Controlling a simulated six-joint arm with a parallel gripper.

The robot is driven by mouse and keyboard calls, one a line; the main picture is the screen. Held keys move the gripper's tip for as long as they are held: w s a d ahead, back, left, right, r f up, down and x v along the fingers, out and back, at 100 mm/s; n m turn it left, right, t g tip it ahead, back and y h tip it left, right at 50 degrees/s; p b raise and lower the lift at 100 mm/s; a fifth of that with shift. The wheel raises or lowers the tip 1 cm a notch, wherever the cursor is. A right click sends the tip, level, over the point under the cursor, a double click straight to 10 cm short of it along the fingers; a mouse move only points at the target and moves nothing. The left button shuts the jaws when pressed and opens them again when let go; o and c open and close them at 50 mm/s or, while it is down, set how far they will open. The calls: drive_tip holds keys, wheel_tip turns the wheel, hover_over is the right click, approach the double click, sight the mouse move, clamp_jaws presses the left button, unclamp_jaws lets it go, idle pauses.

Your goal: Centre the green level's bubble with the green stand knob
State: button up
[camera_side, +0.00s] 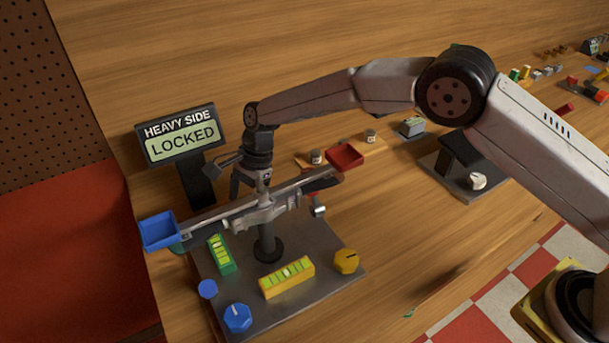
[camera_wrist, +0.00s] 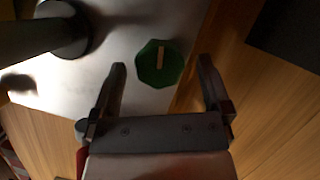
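The green level (camera_side: 221,255) lies on the left of the grey stand plate (camera_side: 318,287) in the side view. Its vial is too small to tell exactly where the bubble sits. The green knob (camera_wrist: 160,63), with a pale pointer line, shows in the wrist view near the plate's edge. I cannot make it out in the side view. My gripper (camera_wrist: 162,75) is open, with one finger on each side of the knob in the picture. I cannot tell how high the fingers are above it. In the side view my gripper (camera_side: 247,188) is behind the balance beam.
The balance beam (camera_side: 222,212) carries a blue pan (camera_side: 159,231) and a red pan (camera_side: 344,157). A yellow level (camera_side: 287,277), yellow knob (camera_side: 347,261) and blue knob (camera_side: 238,317) are on the plate. A display (camera_side: 181,137) reads "HEAVY SIDE LOCKED". A dark post (camera_wrist: 45,35) stands near the gripper.

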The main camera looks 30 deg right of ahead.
drive_tip(key=shift+r, duration=0.15)
drive_tip(key=v, duration=0.7)
drive_tip(key=shift+d+r, duration=0.15)
drive_tip(key=shift+r, duration=0.1)
idle(0.4)
drive_tip(key=s+d+r+n+t+h, duration=0.1)
drive_tip(key=s+d+r+n+t, duration=0.15)
drive_tip(key=d, duration=0.55)
drive_tip(key=s+d+r+n+t+h, duration=0.1)
drive_tip(key=s+d+n+t+h, duration=0.15)
drive_tip(key=d, duration=0.55)
drive_tip(key=s+d+f+n, duration=0.1)
drive_tip(key=s+d+n, duration=0.3)
drive_tip(key=s, duration=0.6)
drive_tip(key=s+d+f+n, duration=0.2)
drive_tip(key=s+d+n, duration=0.2)
drive_tip(key=s+d, duration=0.4)
drive_tip(key=shift+s+d+f+g+h, duration=0.25)
drive_tip(key=shift+s+f+g+h, duration=0.1)
drive_tip(key=shift+s, duration=0.55)
